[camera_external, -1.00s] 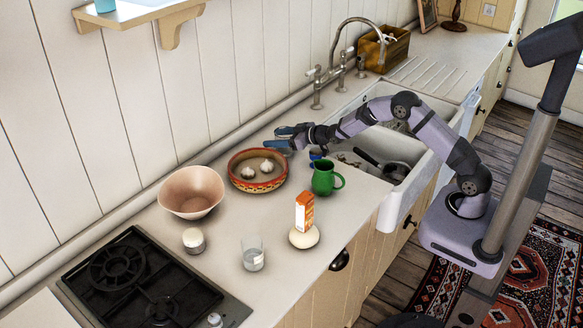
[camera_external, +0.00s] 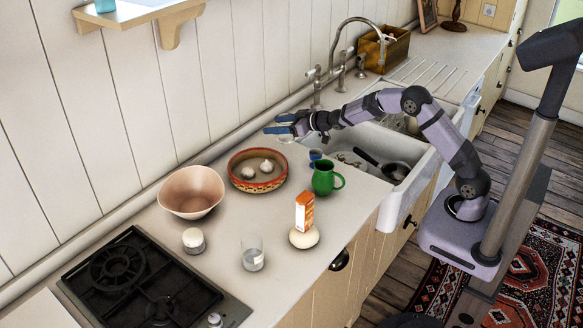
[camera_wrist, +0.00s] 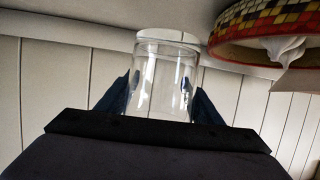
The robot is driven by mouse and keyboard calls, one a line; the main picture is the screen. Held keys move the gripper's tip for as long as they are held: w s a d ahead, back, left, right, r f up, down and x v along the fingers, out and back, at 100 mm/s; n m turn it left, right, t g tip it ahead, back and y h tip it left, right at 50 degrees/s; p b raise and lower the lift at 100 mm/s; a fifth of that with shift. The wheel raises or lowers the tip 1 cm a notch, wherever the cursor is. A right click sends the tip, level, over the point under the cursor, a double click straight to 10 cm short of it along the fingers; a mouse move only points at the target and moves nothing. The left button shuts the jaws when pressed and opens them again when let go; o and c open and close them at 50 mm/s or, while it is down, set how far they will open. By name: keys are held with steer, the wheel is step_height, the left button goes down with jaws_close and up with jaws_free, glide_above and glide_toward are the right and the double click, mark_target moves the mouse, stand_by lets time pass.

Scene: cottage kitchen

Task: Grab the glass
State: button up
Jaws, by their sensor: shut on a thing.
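A clear glass (camera_wrist: 158,70) stands out between the two fingers of my gripper (camera_wrist: 162,92) in the wrist view, with a finger against each side. The gripper is shut on it. In the external view my gripper (camera_external: 283,126) is above the back of the counter, between the patterned bowl and the sink tap. The held glass is hard to make out there. A second clear glass (camera_external: 253,259) stands upright on the counter near the stove, apart from the gripper.
The patterned bowl (camera_external: 237,178) holds garlic; its rim (camera_wrist: 255,30) shows in the wrist view. A pink bowl (camera_external: 190,196), green mug (camera_external: 323,180), small blue cup (camera_external: 315,155), orange-and-white carton (camera_external: 304,211) and white jar (camera_external: 193,240) stand nearby. The sink (camera_external: 405,190) is right of the mug.

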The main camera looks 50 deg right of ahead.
step_height(320, 180, up, 7)
steer(key=shift+f+p, duration=0.1)
steer(key=shift+p, duration=0.65)
steer(key=shift+s+f+b, duration=0.7)
steer(key=shift+s+b, duration=0.05)
steer(key=shift+b, duration=0.15)
steer(key=s+b, duration=0.5)
steer(key=s, duration=1.3)
steer(key=shift+r, duration=0.15)
